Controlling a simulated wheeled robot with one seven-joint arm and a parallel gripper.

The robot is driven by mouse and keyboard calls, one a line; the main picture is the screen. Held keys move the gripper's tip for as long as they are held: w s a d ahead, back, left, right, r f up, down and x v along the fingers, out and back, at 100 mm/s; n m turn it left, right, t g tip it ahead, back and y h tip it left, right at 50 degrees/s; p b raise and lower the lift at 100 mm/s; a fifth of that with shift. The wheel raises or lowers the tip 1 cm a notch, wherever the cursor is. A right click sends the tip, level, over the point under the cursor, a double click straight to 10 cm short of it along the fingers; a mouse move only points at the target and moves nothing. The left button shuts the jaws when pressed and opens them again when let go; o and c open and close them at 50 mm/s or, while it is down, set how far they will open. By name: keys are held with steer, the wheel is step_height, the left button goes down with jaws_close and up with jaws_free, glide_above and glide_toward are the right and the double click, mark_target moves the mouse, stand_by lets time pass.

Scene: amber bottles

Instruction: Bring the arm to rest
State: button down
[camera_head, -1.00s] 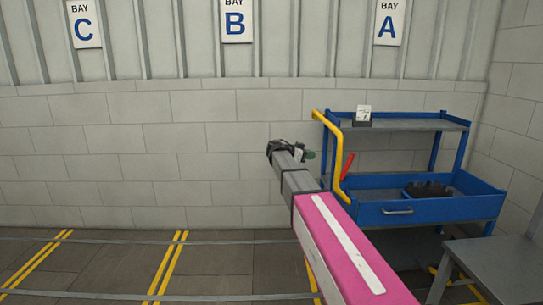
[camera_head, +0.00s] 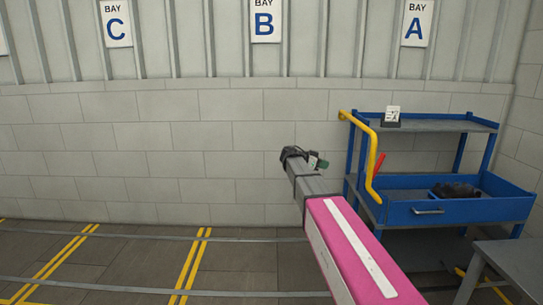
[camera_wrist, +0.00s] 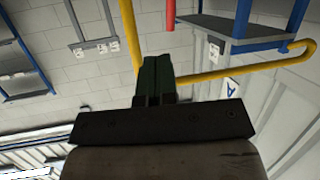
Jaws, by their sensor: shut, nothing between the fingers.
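My arm (camera_head: 345,240), with its pink and white link, reaches forward from the lower right of the head view. My gripper (camera_head: 318,162) is at its far end, small and dark green, in front of the block wall and left of the blue trolley. In the wrist view my gripper (camera_wrist: 157,78) shows its two dark fingers together, with nothing between them. It appears clear of the trolley, though the yellow handle passes behind the fingers in that view.
The blue trolley (camera_head: 460,209) stands at right with a yellow handle (camera_head: 376,160), a small card stand (camera_head: 391,117) on top and a dark object (camera_head: 455,190) in its tray. A grey table or seat (camera_head: 510,262) is at lower right. Floor at left is clear.

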steer(key=s+a+f+n+g+y, duration=0.1)
steer(key=s+f+n+y, duration=0.6)
steer(key=s+f, duration=0.7)
steer(key=s+a+f+n+g+y, duration=0.2)
steer(key=s+f+n+y, duration=0.5)
steer(key=s+f, duration=0.7)
steer(key=s+a, duration=0.1)
steer(key=s, duration=0.3)
steer(key=shift+s+a+f+n, duration=0.15)
steer(key=shift+s+a+n, duration=0.15)
steer(key=shift+n, duration=0.1)
